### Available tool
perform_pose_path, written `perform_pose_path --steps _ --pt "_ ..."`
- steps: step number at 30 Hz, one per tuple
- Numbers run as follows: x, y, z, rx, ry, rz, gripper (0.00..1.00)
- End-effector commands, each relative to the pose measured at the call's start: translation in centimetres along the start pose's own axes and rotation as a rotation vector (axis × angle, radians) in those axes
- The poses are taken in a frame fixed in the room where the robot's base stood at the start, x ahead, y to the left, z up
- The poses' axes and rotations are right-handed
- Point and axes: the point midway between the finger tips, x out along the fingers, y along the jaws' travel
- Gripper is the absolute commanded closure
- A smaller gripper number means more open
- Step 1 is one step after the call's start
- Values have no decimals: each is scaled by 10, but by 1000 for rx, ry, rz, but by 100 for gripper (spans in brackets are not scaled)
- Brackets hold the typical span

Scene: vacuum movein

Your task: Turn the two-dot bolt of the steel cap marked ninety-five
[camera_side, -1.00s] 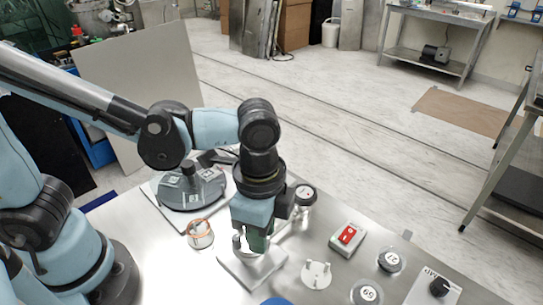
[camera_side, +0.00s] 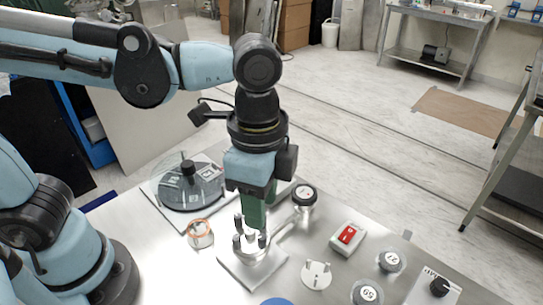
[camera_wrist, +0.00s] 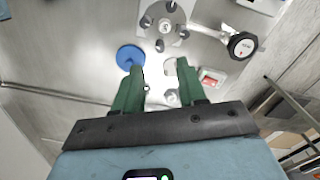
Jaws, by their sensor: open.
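My gripper (camera_side: 256,214), with green fingers, points down with its jaws apart. In the side view it hangs just above a steel fixture (camera_side: 254,262) with several upright dark bolts (camera_side: 262,240); the fingers partly overlap it there. In the wrist view the fixture with its bolts (camera_wrist: 165,22) lies at the top, beyond the fingertips of my gripper (camera_wrist: 160,66), which hold nothing. I cannot read a ninety-five mark or dots on the bolts. Two round caps with two-digit labels (camera_side: 367,293) (camera_side: 391,261) sit at the right; their digits are unclear.
A gauge (camera_side: 305,196) joins the fixture by a pipe. A red switch (camera_side: 348,237), a white pronged disc (camera_side: 317,275), a blue disc (camera_wrist: 130,57) and a black knob (camera_side: 440,287) stand nearby. Behind are a clear-covered round plate (camera_side: 190,190) and an orange-rimmed cup (camera_side: 201,233).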

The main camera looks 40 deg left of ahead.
Motion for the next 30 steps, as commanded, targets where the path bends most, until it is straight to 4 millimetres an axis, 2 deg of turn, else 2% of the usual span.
perform_pose_path --steps 6,12,25,30 --pt "-30 0 0 0 0 0 59" --pt "-46 0 0 0 0 0 59" --pt "-49 0 1 2 1 2 59" --pt "-44 -6 10 79 44 47 59"
